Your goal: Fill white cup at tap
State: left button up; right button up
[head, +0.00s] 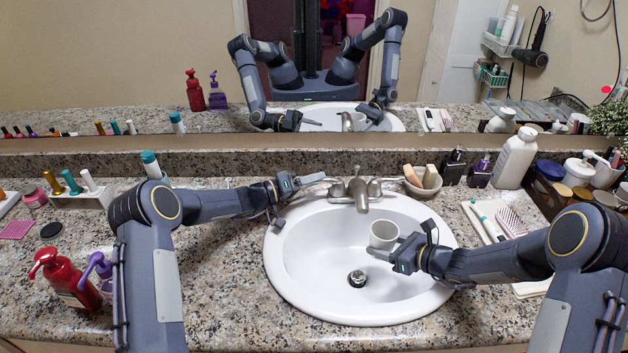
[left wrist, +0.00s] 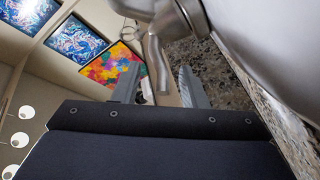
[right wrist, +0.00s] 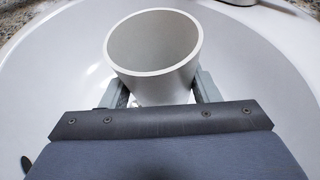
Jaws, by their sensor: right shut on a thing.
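The white cup (head: 383,234) is upright and held over the sink basin (head: 310,270), just in front of and slightly right of the tap spout (head: 361,200). My right gripper (head: 392,252) is shut on it. In the right wrist view the cup (right wrist: 153,50) sits between both fingers, its mouth facing up; no water shows inside. No stream shows from the tap. My left gripper (head: 308,181) is at the tap's left handle (head: 337,189). In the left wrist view its fingers (left wrist: 158,88) are apart, with the handle's lever (left wrist: 157,60) between them; contact is unclear.
A small bowl (head: 422,187) and dark bottles stand right of the tap. A red pump bottle (head: 66,278) and a purple one (head: 97,268) stand at the left. A tray with a brush (head: 511,222) lies right of the sink. The front counter is clear.

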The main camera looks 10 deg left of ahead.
pick_arm(q)
jog(key=shift+w+d, duration=0.1)
jog(key=shift+d, duration=0.1)
grip_shut()
